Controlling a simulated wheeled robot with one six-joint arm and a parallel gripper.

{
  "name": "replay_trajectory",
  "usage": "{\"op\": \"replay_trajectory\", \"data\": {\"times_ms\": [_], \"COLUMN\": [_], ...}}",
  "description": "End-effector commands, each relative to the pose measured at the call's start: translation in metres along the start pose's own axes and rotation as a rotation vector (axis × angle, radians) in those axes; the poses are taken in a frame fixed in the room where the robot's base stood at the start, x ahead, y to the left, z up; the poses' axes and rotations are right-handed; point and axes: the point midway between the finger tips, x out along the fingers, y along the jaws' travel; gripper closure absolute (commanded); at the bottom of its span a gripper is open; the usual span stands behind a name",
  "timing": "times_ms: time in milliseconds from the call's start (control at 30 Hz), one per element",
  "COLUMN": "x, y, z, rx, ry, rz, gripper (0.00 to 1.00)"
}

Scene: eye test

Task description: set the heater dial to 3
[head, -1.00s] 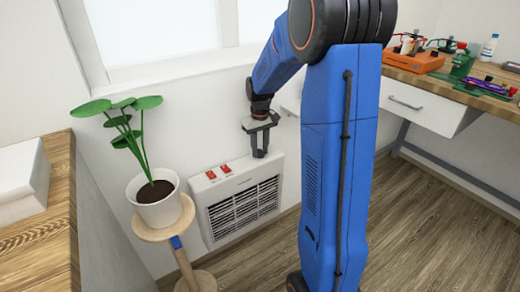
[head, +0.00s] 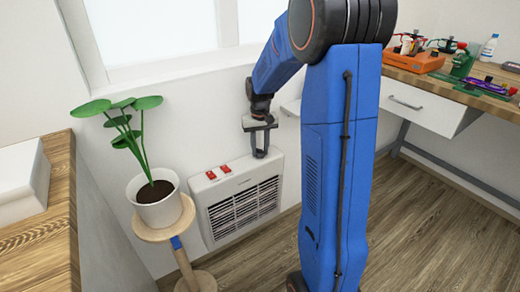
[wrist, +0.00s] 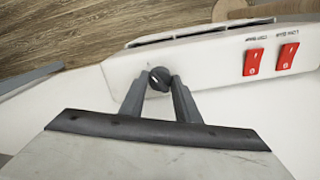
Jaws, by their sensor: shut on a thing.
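The white heater (head: 240,197) is fixed low on the wall, with a dark slatted grille on its front. Its dial (wrist: 159,78) is a small round black knob with a light pointer mark, on the top panel in the wrist view. My gripper (wrist: 160,84) is shut on the dial, with one finger on each side of it. The number marks around the dial cannot be read.
Two red rocker switches (wrist: 270,60) sit on the heater's top panel. A potted plant (head: 158,203) on a wooden stand (head: 160,232) stands close to the heater's left. A workbench (head: 440,88) with tools is at the right. The wood floor in front is clear.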

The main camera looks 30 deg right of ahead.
Motion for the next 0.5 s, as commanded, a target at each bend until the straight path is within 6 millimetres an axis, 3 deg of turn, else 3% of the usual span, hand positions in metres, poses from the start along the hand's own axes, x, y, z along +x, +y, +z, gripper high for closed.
{"op": "replay_trajectory", "data": {"times_ms": [33, 100, 500], "x": [-0.0001, 0.0, -0.0053], "y": [0.0001, 0.0001, 0.0], "z": [0.0, 0.0, -0.0002], "rx": [0.0, 0.0, 0.0], "ry": [0.0, 0.0, 0.001], "rz": [0.0, 0.0, 0.0], "gripper": [0.69, 0.52, 0.52]}}
